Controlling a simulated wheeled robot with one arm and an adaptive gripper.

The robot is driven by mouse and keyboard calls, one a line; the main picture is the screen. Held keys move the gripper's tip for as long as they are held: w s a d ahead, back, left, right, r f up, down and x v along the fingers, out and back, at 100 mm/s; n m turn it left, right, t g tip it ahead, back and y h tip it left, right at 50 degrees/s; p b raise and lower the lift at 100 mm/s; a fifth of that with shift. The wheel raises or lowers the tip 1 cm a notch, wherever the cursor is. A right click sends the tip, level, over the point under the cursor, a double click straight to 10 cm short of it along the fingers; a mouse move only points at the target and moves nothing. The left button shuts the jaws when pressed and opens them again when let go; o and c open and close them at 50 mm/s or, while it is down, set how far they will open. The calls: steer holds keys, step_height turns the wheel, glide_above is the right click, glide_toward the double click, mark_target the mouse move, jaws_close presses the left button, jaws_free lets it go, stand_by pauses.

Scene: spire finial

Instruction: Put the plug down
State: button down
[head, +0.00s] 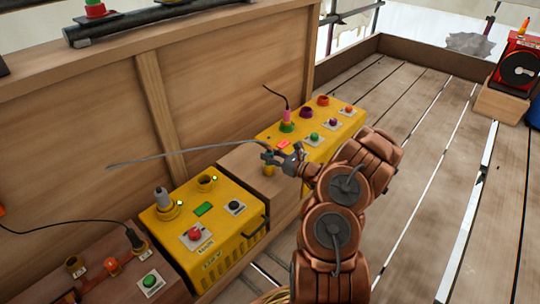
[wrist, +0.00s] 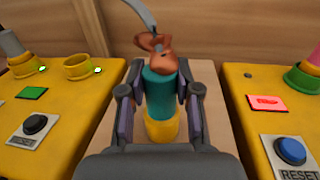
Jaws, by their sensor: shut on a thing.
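My gripper (head: 284,160) is over the wooden block between two yellow boxes. In the wrist view its fingers (wrist: 158,100) are shut on the plug (wrist: 160,90), one on each side. The plug is upright, with a teal body, an orange-brown top and a yellow lower end. Its yellow end shows below my gripper in the head view (head: 269,170). I cannot tell whether that end touches the wooden block (wrist: 208,80). A grey cable (head: 190,150) runs from the plug's top out to the left.
The left yellow box (head: 225,240) has a grey plug (head: 162,198), an open yellow socket (head: 207,183) and buttons. The right yellow box (head: 345,125) has a pink plug (head: 287,116), open sockets and buttons. A wooden wall (head: 220,85) stands close behind. The plank floor at right is mostly clear.

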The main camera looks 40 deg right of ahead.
steer(key=c, duration=0.8)
jaws_free()
